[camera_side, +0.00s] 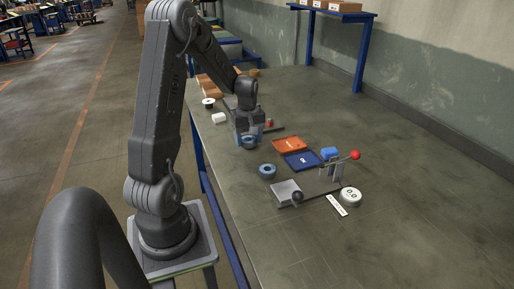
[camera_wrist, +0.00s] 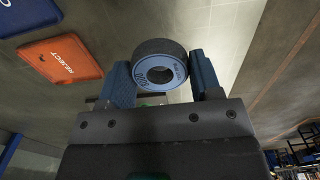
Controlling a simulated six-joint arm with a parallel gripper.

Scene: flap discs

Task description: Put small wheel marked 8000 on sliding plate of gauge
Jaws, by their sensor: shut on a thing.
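My gripper (camera_side: 248,130) is shut on a small wheel (camera_side: 249,142) with a dark rim and a blue face, above the table's left side. In the wrist view, the wheel (camera_wrist: 160,68) sits between the two blue fingers of my gripper (camera_wrist: 162,80), its centre hole facing the camera. A second blue-faced wheel (camera_side: 267,171) lies on the table beside the gauge. The gauge (camera_side: 322,186) has a light sliding plate (camera_side: 286,191) at its left end, bare on top, and a red-knobbed lever.
An orange tray (camera_side: 291,145), marked REJECT in the wrist view (camera_wrist: 62,58), and a blue tray (camera_side: 301,161) lie between my gripper and the gauge. A white round dial (camera_side: 350,197) and a white strip (camera_side: 337,206) are by the gauge. The table's right side is clear.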

